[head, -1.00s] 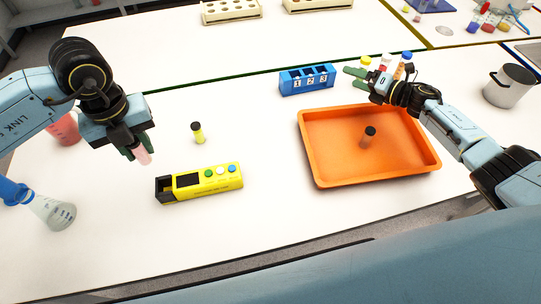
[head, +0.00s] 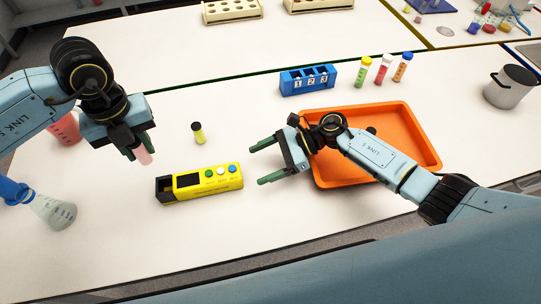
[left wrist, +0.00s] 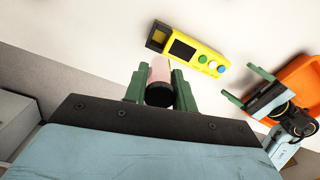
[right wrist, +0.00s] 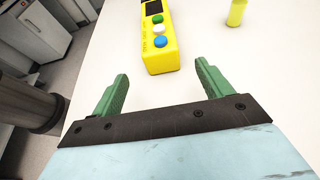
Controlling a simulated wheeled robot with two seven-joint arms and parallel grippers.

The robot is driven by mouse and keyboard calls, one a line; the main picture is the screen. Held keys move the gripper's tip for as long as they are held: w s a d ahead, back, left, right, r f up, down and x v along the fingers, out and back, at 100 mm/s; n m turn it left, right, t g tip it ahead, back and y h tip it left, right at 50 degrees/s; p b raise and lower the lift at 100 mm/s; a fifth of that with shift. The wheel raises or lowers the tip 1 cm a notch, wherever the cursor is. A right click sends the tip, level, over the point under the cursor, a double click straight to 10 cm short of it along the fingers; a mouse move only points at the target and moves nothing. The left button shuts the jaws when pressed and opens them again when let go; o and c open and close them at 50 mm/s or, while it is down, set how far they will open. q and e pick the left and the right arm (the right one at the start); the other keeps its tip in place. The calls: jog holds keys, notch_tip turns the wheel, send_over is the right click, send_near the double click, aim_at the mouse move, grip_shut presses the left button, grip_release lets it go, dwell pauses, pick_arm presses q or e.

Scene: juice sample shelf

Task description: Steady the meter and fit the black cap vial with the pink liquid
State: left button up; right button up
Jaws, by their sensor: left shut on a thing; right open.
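The yellow meter (head: 208,183) lies on the table with a dark screen, several coloured buttons and a dark open socket at its left end. My left gripper (head: 138,150) is shut on the black cap vial with pink liquid (head: 146,156), held above the table up and left of the meter. In the left wrist view the vial (left wrist: 159,72) sits between the fingers, its black cap towards the palm. My right gripper (head: 262,163) is open and empty just right of the meter. In the right wrist view the meter's button end (right wrist: 162,52) lies ahead of the open fingers (right wrist: 160,85).
A black-capped yellow vial (head: 198,133) stands behind the meter. An orange tray (head: 420,140) is at right, partly behind my right arm. A blue numbered rack (head: 307,80) and several capped vials stand at the back. A flask (head: 52,211) is at left.

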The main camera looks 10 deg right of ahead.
aim_at(149, 163)
jog(key=x, duration=0.9)
jog(key=shift+a+f, duration=0.1)
jog(key=shift+a, duration=0.25)
jog(key=c, duration=1.3)
pick_arm(q)
jog(key=shift+f, duration=0.15)
notch_tip(149, 163, down, 6)
jog(key=m, duration=0.5)
jog(key=shift+w, duration=0.1)
jog(key=shift+f, duration=2.2)
